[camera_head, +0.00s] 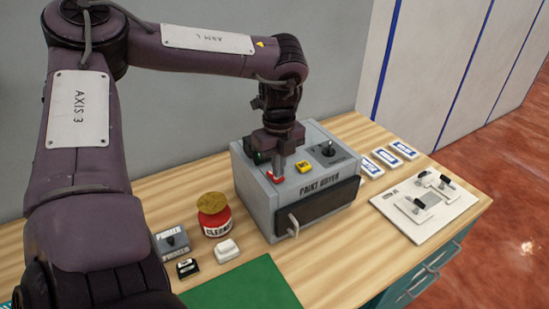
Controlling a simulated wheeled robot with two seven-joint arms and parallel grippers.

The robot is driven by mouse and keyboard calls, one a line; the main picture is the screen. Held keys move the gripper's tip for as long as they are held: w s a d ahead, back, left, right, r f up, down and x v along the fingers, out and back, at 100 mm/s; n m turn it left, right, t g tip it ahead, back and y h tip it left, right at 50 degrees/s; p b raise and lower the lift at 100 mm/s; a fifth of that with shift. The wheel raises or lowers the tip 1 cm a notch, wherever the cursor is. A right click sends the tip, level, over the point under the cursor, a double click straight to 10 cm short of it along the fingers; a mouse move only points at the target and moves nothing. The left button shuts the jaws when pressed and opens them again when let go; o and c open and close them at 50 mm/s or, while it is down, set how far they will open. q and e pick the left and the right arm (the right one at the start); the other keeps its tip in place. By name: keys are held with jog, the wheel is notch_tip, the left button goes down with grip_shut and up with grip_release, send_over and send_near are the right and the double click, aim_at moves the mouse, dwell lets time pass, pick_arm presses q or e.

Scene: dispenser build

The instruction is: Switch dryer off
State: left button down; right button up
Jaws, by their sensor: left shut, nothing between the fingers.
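The paint dryer (265,203) is a grey box on the wooden bench, with a dark front window and a handle at its lower left. Its top carries a red button (275,176), a yellow button (303,167) and a black knob (327,151) on a dark plate. My left gripper (279,172) points down at the top of the dryer. Its shut fingertips are at the red button and partly cover it. I cannot tell whether they touch it. My right gripper is not in view.
A red cleaner jar (215,224), a primer box (173,241) and a white block (227,250) stand left of the dryer. A green mat (240,288) lies in front. A white board (423,205) with clamps lies at right. Blue-white labelled pieces (387,157) lie beside the dryer.

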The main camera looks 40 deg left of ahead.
pick_arm(q)
jog(key=shift+f+b, duration=0.4)
jog(key=shift+f, duration=0.15)
jog(key=shift+r, duration=0.1)
jog(key=shift+r+p, duration=2.5)
jog(key=shift+r, duration=0.95)
jog(key=shift+f, duration=0.1)
